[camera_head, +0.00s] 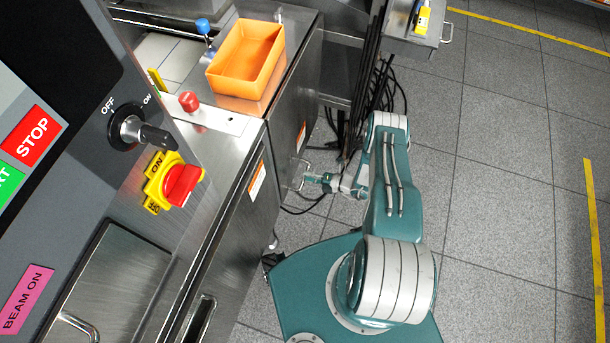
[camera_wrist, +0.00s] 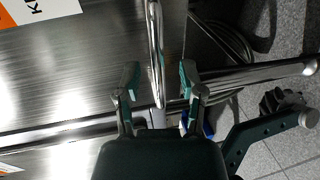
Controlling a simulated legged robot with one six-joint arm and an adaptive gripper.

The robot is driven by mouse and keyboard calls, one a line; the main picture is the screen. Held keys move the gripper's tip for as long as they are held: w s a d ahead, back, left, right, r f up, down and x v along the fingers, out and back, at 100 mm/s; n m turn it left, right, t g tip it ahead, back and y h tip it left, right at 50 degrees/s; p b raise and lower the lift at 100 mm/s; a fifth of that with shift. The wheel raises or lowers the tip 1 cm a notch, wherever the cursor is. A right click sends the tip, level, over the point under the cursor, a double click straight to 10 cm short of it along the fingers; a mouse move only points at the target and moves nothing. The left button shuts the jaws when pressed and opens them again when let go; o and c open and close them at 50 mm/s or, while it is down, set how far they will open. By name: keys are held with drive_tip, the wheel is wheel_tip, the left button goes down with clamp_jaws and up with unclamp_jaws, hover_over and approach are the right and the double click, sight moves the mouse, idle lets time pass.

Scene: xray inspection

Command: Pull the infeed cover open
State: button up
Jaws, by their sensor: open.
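The infeed cover seems to be the brushed steel side panel (camera_head: 285,135) of the machine; it also fills the left of the wrist view (camera_wrist: 75,70). A thin steel handle (camera_head: 298,174) stands out from it. In the wrist view the handle (camera_wrist: 155,45) runs down from the top edge between my two fingers. My gripper (camera_wrist: 160,85) is open, with one finger on each side of the handle's lower end and visible gaps to both. In the head view my gripper (camera_head: 317,180) is small beside the handle. I cannot tell how deep the handle sits between the fingers.
An orange bin (camera_head: 245,60) sits on top of the machine. A control panel with a red STOP button (camera_head: 31,136) and a red-yellow switch (camera_head: 178,184) fills the left. Black cables (camera_head: 370,90) hang behind my arm. Tiled floor (camera_head: 500,160) lies clear to the right.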

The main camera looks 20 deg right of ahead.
drive_tip(key=shift+x, duration=0.85)
clamp_jaws()
